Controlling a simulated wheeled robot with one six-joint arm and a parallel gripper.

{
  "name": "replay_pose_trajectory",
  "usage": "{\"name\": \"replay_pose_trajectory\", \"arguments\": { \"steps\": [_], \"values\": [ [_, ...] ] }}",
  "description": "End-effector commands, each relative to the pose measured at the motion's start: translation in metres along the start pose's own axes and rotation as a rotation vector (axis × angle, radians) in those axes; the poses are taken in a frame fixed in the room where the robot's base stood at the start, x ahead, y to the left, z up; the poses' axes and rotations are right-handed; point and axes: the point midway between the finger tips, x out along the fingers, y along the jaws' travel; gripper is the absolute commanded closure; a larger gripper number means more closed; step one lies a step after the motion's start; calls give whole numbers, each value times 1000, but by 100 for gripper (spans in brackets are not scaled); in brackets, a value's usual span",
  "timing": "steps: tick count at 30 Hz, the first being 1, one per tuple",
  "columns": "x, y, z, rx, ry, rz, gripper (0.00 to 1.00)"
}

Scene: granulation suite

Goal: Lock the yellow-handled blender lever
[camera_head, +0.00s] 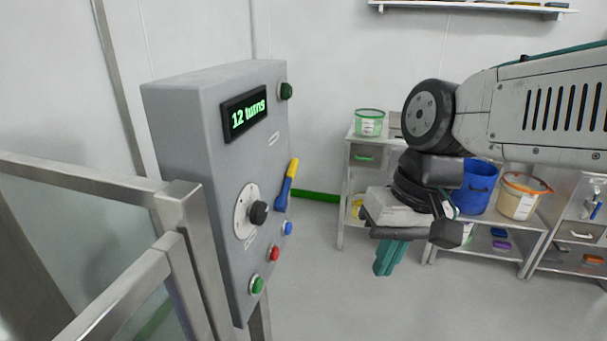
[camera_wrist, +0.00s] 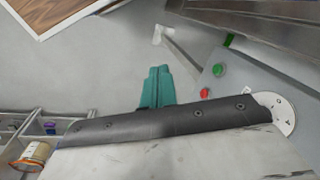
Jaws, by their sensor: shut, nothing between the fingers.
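The lever has a yellow grip (camera_head: 293,169) on a blue arm (camera_head: 284,193). It sits on the right side of the front of a grey control box (camera_head: 215,200), pointing up and leaning slightly right. My gripper (camera_head: 384,270) has teal fingers, shut and empty, pointing down to the right of the box and well apart from the lever. In the wrist view the shut fingers (camera_wrist: 155,88) show in the middle. The lever does not show in that view.
A metal railing (camera_head: 90,180) stands at the left front. Shelves with a blue bucket (camera_head: 474,190) and tubs stand behind my arm. Open floor lies between box and shelves.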

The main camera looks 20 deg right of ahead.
Motion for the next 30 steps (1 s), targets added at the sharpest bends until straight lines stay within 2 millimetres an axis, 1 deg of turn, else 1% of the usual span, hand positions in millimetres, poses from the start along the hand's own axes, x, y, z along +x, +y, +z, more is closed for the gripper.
{"name": "replay_pose_trajectory", "arguments": {
  "steps": [1, 2, 3, 5, 6, 8, 9, 11, 12, 13, 15, 18, 21, 24, 27, 30],
  "values": [
    [6, -10, -12, 82, -40, -82, 100],
    [9, -17, -21, 135, -59, -138, 100],
    [12, -27, -34, 212, -85, -216, 100],
    [16, -38, -57, 336, -117, -337, 100],
    [18, -44, -74, 420, -135, -417, 100],
    [20, -49, -103, 551, -155, -534, 100],
    [21, -50, -123, 641, -166, -612, 100],
    [23, -46, -155, 777, -175, -726, 100],
    [25, -40, -175, 866, -179, -798, 100],
    [26, -35, -191, 930, -179, -849, 100],
    [30, -19, -224, 1070, -173, -957, 100],
    [35, 6, -260, 1233, -157, -1079, 100],
    [40, 27, -283, 1343, -142, -1160, 100],
    [43, 39, -295, 1403, -131, -1205, 100],
    [44, 44, -299, 1422, -127, -1220, 100],
    [43, 43, -299, 1422, -126, -1221, 100]
  ]
}}
